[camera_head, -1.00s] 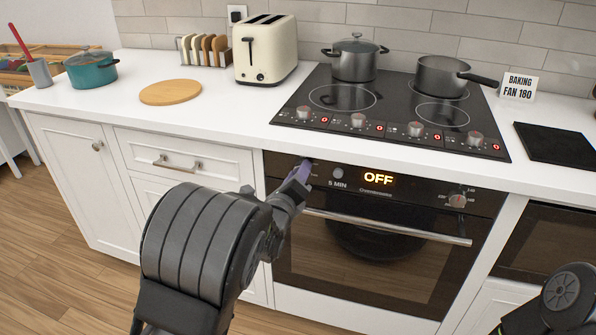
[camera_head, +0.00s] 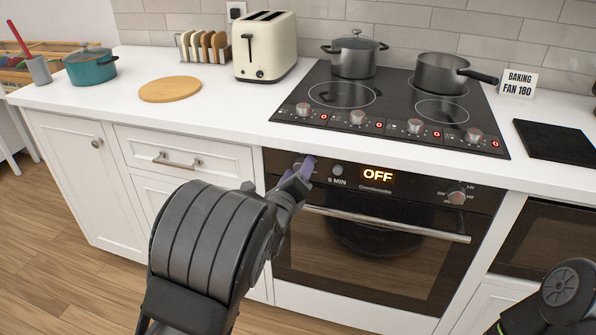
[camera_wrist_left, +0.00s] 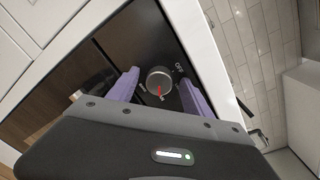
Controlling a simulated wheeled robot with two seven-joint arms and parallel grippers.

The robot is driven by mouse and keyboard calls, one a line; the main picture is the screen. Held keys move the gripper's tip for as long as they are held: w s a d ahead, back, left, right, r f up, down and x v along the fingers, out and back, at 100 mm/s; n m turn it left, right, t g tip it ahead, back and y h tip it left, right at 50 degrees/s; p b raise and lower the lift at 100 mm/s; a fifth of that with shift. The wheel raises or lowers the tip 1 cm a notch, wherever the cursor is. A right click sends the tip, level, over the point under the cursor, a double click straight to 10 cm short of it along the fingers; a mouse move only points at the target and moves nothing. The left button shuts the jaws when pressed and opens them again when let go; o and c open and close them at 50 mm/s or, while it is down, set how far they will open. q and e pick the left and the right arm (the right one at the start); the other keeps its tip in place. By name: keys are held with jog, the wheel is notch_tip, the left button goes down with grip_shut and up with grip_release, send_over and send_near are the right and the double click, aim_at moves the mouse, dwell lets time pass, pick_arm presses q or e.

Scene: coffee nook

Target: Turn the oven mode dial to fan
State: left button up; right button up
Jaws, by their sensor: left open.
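The mode dial (camera_wrist_left: 158,82) is a round silver knob with a red pointer line, on the oven's black panel. In the left wrist view it sits between the purple fingers of my open left gripper (camera_wrist_left: 158,90), with gaps visible on both sides. The pointer aims down in that view, away from the OFF label (camera_wrist_left: 179,69); the mark near its tip is too small to read. In the head view my left gripper (camera_head: 298,172) is at the left end of the oven panel and hides most of this dial. The oven display (camera_head: 377,175) reads OFF.
The oven handle (camera_head: 385,224) runs below the panel. The counter edge overhangs above. A sign (camera_head: 518,83) reads BAKING FAN 180.

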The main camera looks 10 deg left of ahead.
pick_arm(q)
jog(key=s+p, duration=0.1)
jog(key=s, duration=0.6)
jog(key=shift+s+a+r, duration=0.15)
jog(key=shift+s+r, duration=0.05)
jog(key=shift+s, duration=0.2)
